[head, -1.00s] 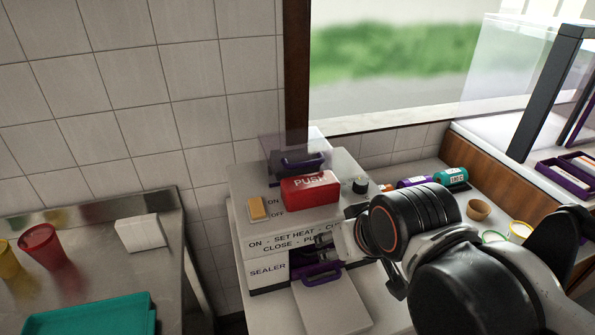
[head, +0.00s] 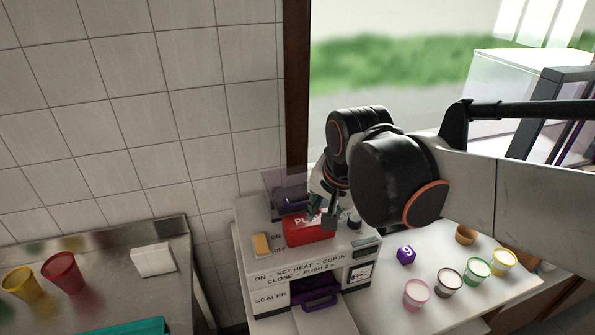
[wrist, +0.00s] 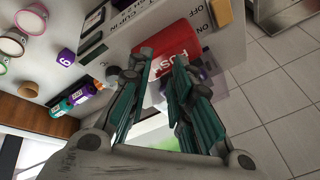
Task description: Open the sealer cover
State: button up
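The white sealer (head: 270,278) stands against the tiled wall. Its red PUSH block (head: 305,231) is on top and also shows in the wrist view (wrist: 170,48). A see-through purple cover (head: 272,181) with a dark purple handle rises behind the block, partly hidden by my arm; part of it shows in the wrist view (wrist: 222,88). Another purple handle (head: 320,301) is at the front slot. My gripper (head: 322,217) is above the sealer's top at the PUSH block. In the wrist view its teal fingers (wrist: 160,66) are apart, with the block between or just beyond their tips; contact is unclear.
Several cups, one pink (head: 416,294), and a purple cube (head: 406,255) stand on the right counter. The steel table (head: 110,248) at left holds cups and a white box.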

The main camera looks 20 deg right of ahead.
jog(key=w+r+m+g+p, duration=0.2)
jog(key=w+r+m+p, duration=0.55)
jog(key=w+p, duration=0.2)
jog(key=m, duration=0.2)
send_near(303, 202)
jog(key=shift+n+g, duration=0.25)
jog(key=shift+g, duration=0.05)
jog(key=f, duration=0.2)
jog(key=w+f, duration=0.1)
jog(key=f, duration=0.2)
jog(key=w+f, duration=0.1)
jog(key=f, duration=0.1)
jog(key=shift+f, duration=0.4)
jog(key=shift+c, duration=0.6)
grip_shut()
